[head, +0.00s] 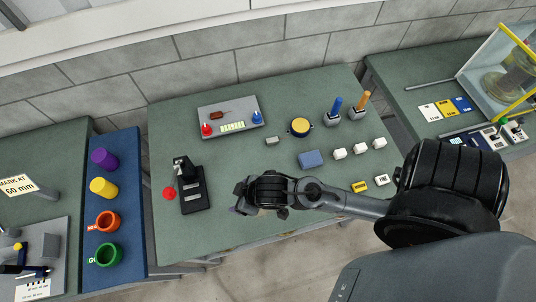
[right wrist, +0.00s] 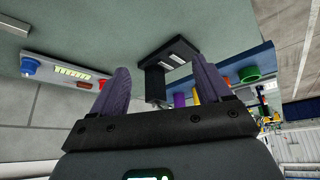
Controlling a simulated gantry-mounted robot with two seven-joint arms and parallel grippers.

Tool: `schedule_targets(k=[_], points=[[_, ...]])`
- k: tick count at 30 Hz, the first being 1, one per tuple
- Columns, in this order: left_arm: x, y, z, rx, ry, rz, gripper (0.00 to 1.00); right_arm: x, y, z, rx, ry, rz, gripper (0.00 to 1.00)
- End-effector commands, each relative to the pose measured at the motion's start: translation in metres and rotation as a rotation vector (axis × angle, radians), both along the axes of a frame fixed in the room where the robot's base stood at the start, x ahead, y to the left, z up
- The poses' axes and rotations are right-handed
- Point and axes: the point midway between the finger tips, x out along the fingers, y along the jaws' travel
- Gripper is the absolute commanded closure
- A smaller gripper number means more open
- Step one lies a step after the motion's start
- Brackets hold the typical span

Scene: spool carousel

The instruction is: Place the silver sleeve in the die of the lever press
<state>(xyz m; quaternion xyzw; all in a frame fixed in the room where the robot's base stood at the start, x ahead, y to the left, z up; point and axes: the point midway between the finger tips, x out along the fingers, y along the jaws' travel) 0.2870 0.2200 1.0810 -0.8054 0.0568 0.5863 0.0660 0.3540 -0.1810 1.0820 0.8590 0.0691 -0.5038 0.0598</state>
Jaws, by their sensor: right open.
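The lever press (head: 193,190) stands on the middle table, with a black base, a dark upright and a red lever knob (head: 169,194). My right gripper (head: 239,206) is over the table just right of the press. In the right wrist view its two purple fingers (right wrist: 160,88) are apart, with the black press (right wrist: 165,62) beyond the gap. I cannot make out the silver sleeve for certain; a pale patch beside the press in that view is unclear. The die is too small to tell. My left gripper does not show.
A grey panel (head: 229,117) with red and blue knobs, a small grey piece (head: 272,140), a yellow-topped round pot (head: 300,126), a blue block (head: 311,159) and several white blocks lie behind and right. A blue board (head: 126,232) with coloured cups is at left.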

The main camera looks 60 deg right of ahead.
Motion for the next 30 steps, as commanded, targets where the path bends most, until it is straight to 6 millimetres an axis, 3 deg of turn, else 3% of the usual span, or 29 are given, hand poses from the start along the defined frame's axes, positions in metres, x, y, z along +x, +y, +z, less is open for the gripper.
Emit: schedule_targets(k=[3, 9, 25, 30], points=[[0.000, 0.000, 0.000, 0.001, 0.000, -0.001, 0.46, -0.036, -0.020, -0.001, -0.018, 0.102, -0.024, 0.23], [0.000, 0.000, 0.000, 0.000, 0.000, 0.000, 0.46, -0.065, -0.036, -0.001, -0.032, 0.187, -0.025, 0.17], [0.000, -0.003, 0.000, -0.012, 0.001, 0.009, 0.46, -0.067, -0.037, -0.001, -0.038, 0.195, -0.012, 0.17], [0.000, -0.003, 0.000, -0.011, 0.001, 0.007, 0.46, -0.063, -0.036, 0.000, -0.084, 0.165, 0.103, 0.17]])
